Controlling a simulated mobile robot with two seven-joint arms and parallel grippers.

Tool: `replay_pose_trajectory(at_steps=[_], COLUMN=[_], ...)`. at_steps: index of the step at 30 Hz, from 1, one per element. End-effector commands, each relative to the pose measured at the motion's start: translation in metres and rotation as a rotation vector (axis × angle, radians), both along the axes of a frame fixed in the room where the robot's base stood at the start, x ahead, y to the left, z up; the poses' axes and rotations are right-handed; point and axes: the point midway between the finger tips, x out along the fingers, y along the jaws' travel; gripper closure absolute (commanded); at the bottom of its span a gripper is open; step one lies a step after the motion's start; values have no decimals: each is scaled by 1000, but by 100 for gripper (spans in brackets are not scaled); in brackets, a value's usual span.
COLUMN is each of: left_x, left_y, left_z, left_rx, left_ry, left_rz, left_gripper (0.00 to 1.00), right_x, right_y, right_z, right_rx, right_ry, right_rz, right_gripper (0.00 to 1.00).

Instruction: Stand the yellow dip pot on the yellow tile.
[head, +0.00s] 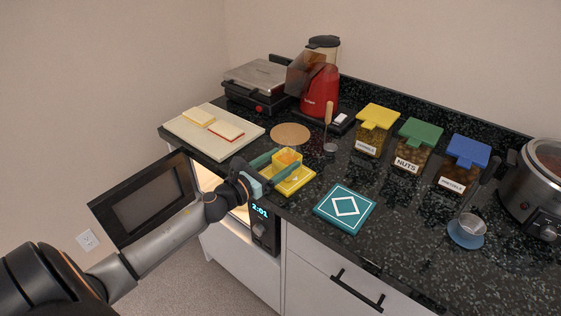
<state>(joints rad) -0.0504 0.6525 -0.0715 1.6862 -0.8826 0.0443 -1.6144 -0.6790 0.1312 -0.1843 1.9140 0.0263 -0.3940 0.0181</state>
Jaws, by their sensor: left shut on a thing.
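The yellow dip pot (287,158) is a small yellow cup with orange contents. It is upright, on or just above the yellow tile (300,182); I cannot tell whether its base touches. The yellow tile lies flat near the counter's front edge, partly hidden by my gripper. My left gripper (279,163) reaches over the tile from the left, its green fingers shut around the pot. My right gripper is not in view.
A teal tile (345,208) with a white diamond lies right of the yellow one. A round cork mat (290,134) and a white board (190,138) with bread slices lie behind and left. Lidded jars (416,146) stand at the back.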

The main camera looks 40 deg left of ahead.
Motion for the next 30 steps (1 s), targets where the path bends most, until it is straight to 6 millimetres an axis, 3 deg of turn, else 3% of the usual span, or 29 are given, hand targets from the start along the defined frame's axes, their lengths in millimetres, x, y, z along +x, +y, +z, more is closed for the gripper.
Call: replay_pose_trajectory(at_steps=[7, 17, 30], left_x=[0, 0, -60], left_y=[0, 0, 10], left_z=[-1, 5, -1], left_rx=[0, 0, 0], left_ry=[0, 0, 4], left_rz=[0, 0, 1], left_gripper=[0, 0, 0], right_x=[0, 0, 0], right_y=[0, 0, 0], right_z=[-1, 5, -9], right_rx=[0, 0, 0], right_ry=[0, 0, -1], right_rz=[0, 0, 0], right_gripper=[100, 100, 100])
